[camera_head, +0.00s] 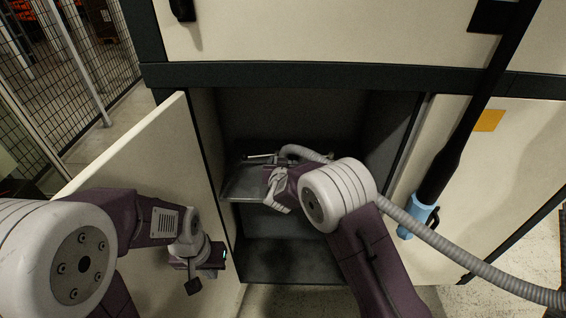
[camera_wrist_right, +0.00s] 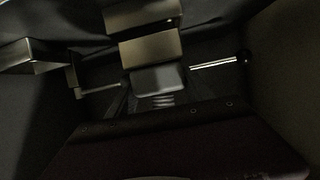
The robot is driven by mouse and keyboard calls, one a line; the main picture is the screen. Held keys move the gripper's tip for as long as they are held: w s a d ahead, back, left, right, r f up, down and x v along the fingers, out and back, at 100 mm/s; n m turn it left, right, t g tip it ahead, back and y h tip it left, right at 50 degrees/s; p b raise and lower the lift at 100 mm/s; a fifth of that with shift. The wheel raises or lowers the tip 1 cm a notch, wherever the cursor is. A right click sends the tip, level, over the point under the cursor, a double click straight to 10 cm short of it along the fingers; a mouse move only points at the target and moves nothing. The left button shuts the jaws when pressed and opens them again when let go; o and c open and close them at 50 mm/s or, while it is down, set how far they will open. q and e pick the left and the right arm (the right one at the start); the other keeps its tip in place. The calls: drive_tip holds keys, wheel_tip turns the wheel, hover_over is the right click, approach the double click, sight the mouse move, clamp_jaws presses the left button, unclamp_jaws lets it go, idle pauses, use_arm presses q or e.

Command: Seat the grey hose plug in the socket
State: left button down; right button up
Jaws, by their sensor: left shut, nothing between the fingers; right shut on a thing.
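The grey hose plug (camera_wrist_right: 158,80) shows in the right wrist view as a pale grey block with a ribbed hose end below it. My right gripper (camera_wrist_right: 160,98) is shut on it, inside the open cabinet. A beige-brown block (camera_wrist_right: 150,52), which looks like the socket part, stands directly beyond the plug. The two look close or touching; I cannot tell whether the plug is inside. In the head view my right wrist hides the plug and socket. My left gripper (camera_head: 206,260) is shut and empty, beside the open door at lower left.
The cabinet door (camera_head: 150,160) stands open at left. The grey hose (camera_head: 440,240) trails right. A black pipe with a blue end (camera_head: 419,217) hangs at right.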

idle(0.3)
drive_tip(key=o, duration=1.6)
drive_tip(key=shift+a, duration=0.1)
